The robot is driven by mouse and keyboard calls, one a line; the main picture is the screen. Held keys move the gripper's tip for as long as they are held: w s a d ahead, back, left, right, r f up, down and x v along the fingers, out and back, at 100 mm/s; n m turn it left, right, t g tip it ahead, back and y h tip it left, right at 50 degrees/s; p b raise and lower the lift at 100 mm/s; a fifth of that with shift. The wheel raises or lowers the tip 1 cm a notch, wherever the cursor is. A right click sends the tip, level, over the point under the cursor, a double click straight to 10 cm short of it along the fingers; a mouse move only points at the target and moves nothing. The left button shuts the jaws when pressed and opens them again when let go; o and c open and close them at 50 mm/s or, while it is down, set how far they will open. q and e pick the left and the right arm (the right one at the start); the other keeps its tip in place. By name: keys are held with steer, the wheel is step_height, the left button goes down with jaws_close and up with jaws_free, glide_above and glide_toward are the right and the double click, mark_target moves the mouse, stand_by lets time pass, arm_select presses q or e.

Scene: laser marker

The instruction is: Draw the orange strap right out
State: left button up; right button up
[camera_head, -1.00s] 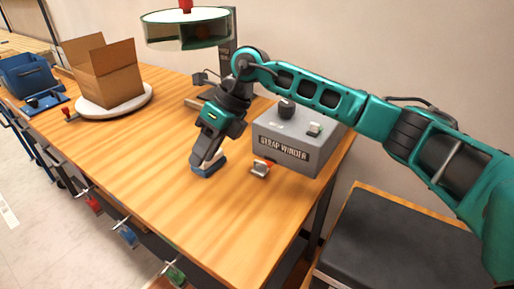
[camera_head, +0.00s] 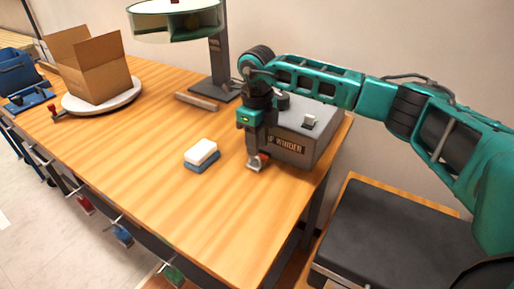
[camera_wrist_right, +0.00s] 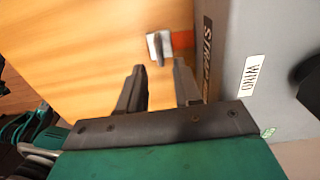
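The strap winder (camera_head: 300,128) is a grey box with a labelled front, near the table's right end. A short piece of orange strap (camera_wrist_right: 183,39) shows at its front in the right wrist view, with a metal buckle (camera_wrist_right: 158,46) at its end. The buckle (camera_head: 255,163) also shows in the head view, just below my right gripper. My right gripper (camera_wrist_right: 158,82) is open and points down at the winder's front. In the wrist view its two fingers are apart with nothing between them, and the buckle lies beyond the tips. My left gripper is in neither view.
A white-and-blue block (camera_head: 202,152) lies on the table (camera_head: 140,130), left of the gripper. A cardboard box (camera_head: 92,68) on a round turntable (camera_head: 70,104) stands at the far left. A lamp-like stand (camera_head: 218,60) is behind. The table's front middle is clear.

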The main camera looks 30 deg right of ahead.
steer(key=shift+f, duration=1.35)
steer(key=shift+c, duration=0.4)
jaws_close()
steer(key=shift+r, duration=0.1)
